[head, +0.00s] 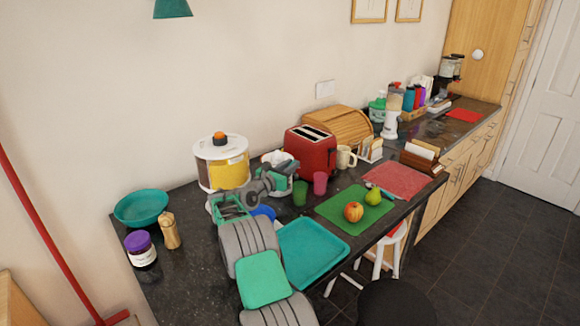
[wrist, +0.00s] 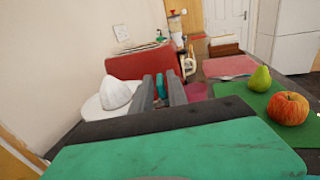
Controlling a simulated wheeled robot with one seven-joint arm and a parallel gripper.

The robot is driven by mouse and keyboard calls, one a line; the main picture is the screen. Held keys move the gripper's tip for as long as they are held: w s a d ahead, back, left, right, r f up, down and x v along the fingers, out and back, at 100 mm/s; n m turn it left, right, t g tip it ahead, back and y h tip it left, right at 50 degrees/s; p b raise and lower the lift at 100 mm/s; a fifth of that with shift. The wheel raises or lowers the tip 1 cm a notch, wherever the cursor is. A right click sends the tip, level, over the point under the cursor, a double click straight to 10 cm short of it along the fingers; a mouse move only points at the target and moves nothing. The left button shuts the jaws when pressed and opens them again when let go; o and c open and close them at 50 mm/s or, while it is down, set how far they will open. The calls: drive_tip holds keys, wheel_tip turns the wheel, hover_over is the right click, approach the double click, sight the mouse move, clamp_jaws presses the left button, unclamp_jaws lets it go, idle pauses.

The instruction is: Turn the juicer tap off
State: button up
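I take the juicer to be the citrus juicer (head: 276,158) with a white cone and green base, left of the red toaster. In the wrist view its white cone (wrist: 117,94) stands on a white dish, left of my fingers. My gripper (head: 285,174) is at the juicer's front and covers part of its base. In the wrist view my gripper (wrist: 163,88) points forward with a narrow gap between its fingers, and I see nothing held. I cannot make out the tap or its position; my gripper may hide it.
A yellow-filled dispenser (head: 222,165) stands behind my arm. The red toaster (head: 311,150), a green cup (head: 299,193) and a pink cup (head: 320,184) are close by. A teal tray (head: 318,262) and a green board (head: 345,222) with an apple and a pear lie in front.

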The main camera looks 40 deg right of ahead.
clamp_jaws()
drive_tip(key=shift+w+g+b, duration=0.1)
drive_tip(key=shift+g+b, duration=0.2)
drive_tip(key=shift+b, duration=0.1)
drive_tip(key=shift+m, duration=0.3)
drive_tip(key=shift+w+r+m+g+h+b, duration=0.1)
drive_tip(key=shift+m+g+h+b, duration=0.2)
drive_tip(key=shift+g+b, duration=0.35)
drive_tip(key=shift+g, duration=0.25)
drive_tip(key=shift+o, duration=1.6)
unclamp_jaws()
drive_tip(key=shift+a, duration=0.1)
